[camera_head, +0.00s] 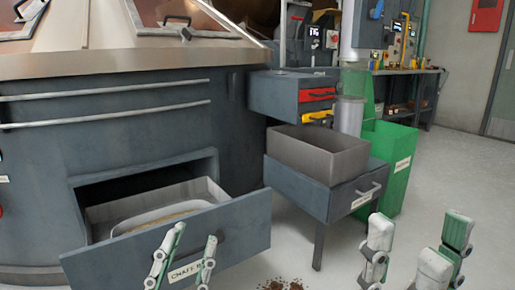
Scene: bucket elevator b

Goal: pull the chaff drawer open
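The chaff drawer (247,222) is a dark blue-grey front with a white label, partly read as "CHAFF". It stands pulled out of the cabinet at lower left, and its open top shows a light tray (135,222) with tan material. A dark handle (221,238) shows on the front, partly hidden by my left gripper. My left gripper (195,235) is in front of the drawer front, its fingers apart with the label visible between them. I cannot tell whether it touches the handle. My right gripper (418,228) is open and empty over the floor at lower right.
A small table (300,185) with its own handle (368,190) carries a grey open bin (320,152) right of the drawer. A green bin (400,165) stands behind it. Dark crumbs (283,285) lie on the floor. The floor at right is clear.

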